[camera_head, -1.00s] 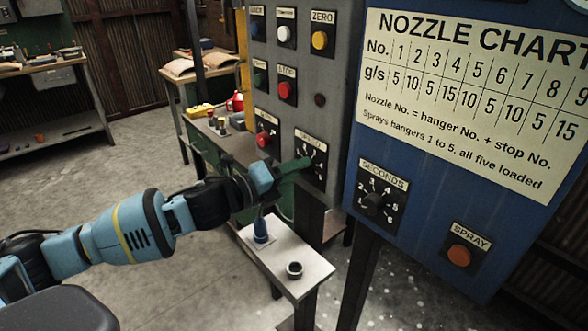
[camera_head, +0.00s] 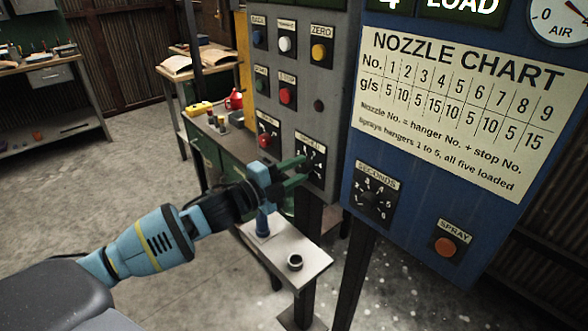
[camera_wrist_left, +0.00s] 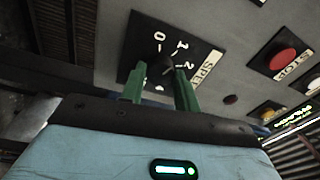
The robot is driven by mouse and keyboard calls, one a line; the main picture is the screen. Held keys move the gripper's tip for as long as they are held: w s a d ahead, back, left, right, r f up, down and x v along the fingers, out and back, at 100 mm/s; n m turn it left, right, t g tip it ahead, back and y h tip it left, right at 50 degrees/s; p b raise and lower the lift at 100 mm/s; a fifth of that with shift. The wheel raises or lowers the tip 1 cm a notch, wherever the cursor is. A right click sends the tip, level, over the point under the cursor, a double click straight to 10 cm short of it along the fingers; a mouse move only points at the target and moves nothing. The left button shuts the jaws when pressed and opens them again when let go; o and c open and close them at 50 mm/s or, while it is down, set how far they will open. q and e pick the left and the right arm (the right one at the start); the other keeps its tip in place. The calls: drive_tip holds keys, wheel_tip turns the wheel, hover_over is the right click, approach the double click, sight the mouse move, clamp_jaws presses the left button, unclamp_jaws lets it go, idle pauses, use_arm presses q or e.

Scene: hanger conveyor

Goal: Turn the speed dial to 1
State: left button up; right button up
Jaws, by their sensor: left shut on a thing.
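The speed dial is a dark knob on a black square plate (camera_head: 314,150) with white numbers, low on the grey panel. In the left wrist view the dark knob (camera_wrist_left: 165,63) shows between the finger ends, with marks 0, 1 and 2 around it. Which mark it points to is hard to read. My left gripper (camera_head: 303,168) reaches the plate from the left, its green fingers shut on the knob. In the left wrist view the green fingers (camera_wrist_left: 158,82) stand on either side of it. My right gripper is not in view.
Red (camera_head: 287,95), white and yellow buttons sit above the dial, and a red knob (camera_head: 266,141) to its left. The blue panel (camera_head: 400,238) on the right holds a seconds dial (camera_head: 374,197) and an orange spray button (camera_head: 447,247). A small shelf (camera_head: 311,264) stands below.

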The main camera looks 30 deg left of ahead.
use_arm(q)
drive_tip(key=shift+n, duration=0.3)
drive_tip(key=o, duration=1)
drive_tip(key=shift+c, duration=0.2)
drive_tip(key=shift+s+a+f, duration=0.1)
drive_tip(key=shift+s+a, duration=0.05)
drive_tip(key=shift+s, duration=0.15)
drive_tip(key=v, duration=0.7)
drive_tip(key=shift+b, duration=0.35)
